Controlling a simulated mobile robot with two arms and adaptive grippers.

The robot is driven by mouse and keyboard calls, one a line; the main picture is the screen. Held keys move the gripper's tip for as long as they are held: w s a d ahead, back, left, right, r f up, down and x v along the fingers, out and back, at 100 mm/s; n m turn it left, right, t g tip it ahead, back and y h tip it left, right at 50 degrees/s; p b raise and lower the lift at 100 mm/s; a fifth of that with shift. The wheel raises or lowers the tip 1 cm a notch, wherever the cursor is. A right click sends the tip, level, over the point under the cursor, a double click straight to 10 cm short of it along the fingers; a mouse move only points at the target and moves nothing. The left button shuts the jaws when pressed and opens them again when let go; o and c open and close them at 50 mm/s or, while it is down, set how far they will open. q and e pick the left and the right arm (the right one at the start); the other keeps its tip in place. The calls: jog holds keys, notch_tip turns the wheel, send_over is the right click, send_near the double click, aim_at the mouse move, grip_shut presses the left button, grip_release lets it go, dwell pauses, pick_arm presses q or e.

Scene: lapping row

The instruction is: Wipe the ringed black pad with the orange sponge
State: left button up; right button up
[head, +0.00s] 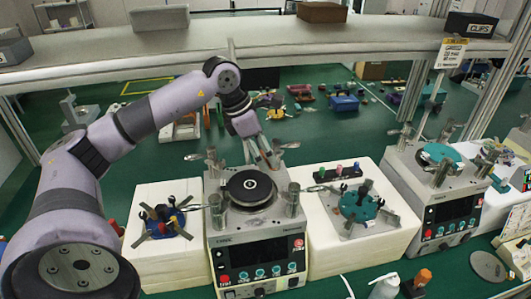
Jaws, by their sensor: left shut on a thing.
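The black pad (249,187), with a pale ring at its middle, lies flat on top of the grey machine in the centre. My left arm reaches in from the left and arches over to the machine. My left gripper (264,158) points down just behind and above the pad, apart from it. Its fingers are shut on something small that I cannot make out. I cannot clearly identify the orange sponge. A small orange-topped item (423,277) stands at the front right. My right gripper is not in view.
Metal posts (294,198) stand around the pad. White blocks with a blue fixture (162,222) and a teal fixture (358,204) flank the machine. A second machine with a teal disc (439,155) stands at right. A grey shelf (330,38) crosses behind.

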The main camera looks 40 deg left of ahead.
pick_arm(q)
jog(key=shift+r+p, duration=0.35)
jog(key=shift+r, duration=0.05)
notch_tip(320, 180, up, 4)
jog(key=p, duration=0.2)
jog(key=shift+f+p, duration=0.2)
jog(key=shift+p, duration=0.1)
notch_tip(320, 180, up, 3)
jog(key=shift+f+p, duration=0.1)
jog(key=shift+p, duration=0.95)
jog(key=shift+f, duration=0.1)
